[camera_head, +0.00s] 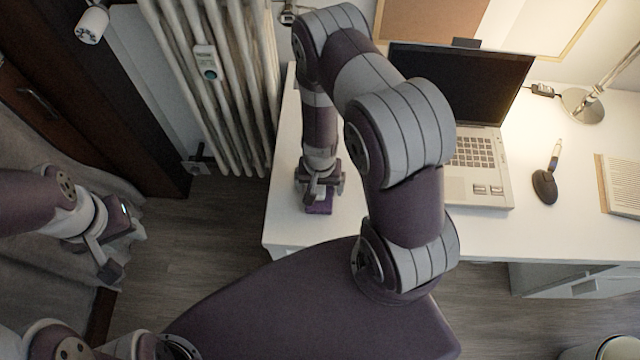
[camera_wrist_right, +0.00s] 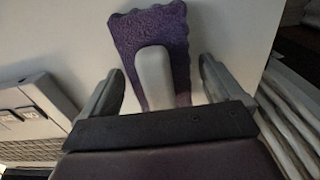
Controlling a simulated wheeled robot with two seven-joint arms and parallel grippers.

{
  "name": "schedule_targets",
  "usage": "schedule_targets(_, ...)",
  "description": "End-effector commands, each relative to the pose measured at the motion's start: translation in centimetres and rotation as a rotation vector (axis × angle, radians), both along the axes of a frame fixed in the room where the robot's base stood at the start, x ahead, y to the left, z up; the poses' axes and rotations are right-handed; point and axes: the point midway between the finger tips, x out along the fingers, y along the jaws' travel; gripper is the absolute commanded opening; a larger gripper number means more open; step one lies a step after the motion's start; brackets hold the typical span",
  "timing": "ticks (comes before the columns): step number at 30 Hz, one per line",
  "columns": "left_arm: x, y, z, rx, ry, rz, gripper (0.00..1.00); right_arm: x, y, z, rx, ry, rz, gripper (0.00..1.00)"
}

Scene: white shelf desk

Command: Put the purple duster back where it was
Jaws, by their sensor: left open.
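The purple duster (camera_head: 319,207) lies on the left part of the white desk, near its front left corner. In the right wrist view the purple pad (camera_wrist_right: 153,30) and its pale grey handle (camera_wrist_right: 154,74) show clearly. My right gripper (camera_head: 318,190) is over the duster. Its two fingers (camera_wrist_right: 158,88) stand apart on either side of the handle, with a visible gap on both sides. My left gripper (camera_head: 112,270) is open and empty, off to the left above the floor, away from the desk.
An open laptop (camera_head: 480,178) stands right of my right arm. A dark mouse-shaped object with a pen (camera_head: 545,186), a lamp base (camera_head: 583,104) and a book (camera_head: 620,186) are farther right. A white radiator (camera_head: 215,90) stands left of the desk. The desk surface around the duster is clear.

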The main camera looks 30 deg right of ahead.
Motion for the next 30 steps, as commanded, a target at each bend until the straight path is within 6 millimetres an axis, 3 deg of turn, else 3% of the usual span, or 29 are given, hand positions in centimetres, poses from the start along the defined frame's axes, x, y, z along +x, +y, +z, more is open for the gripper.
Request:
schedule_targets(8,0.0,0.0,0.4,0.000,0.000,0.000,0.43,0.0,0.0,0.8,0.000,0.000,0.000,0.94)
schedule_targets(11,0.0,0.0,1.1,0.000,0.000,0.000,0.43,0.0,0.0,2.6,-0.001,-0.001,0.000,0.94)
schedule_targets(18,0.0,0.0,4.4,0.000,0.000,0.000,0.43,0.0,0.0,9.2,0.000,0.000,0.000,0.94)
schedule_targets(25,0.0,0.0,6.0,0.000,0.000,0.000,0.43,0.2,0.1,12.5,0.004,-0.006,0.010,0.94)
schedule_targets(26,0.0,0.0,6.0,0.000,0.000,0.000,0.43,0.4,0.4,13.5,0.011,-0.014,0.031,0.94)
schedule_targets(28,0.0,0.0,6.0,0.000,0.001,0.000,0.43,1.2,1.4,17.8,0.035,-0.055,0.134,0.94)
schedule_targets(30,0.0,0.0,5.9,0.000,0.001,0.000,0.43,0.5,2.4,23.0,0.046,-0.091,0.282,0.94)
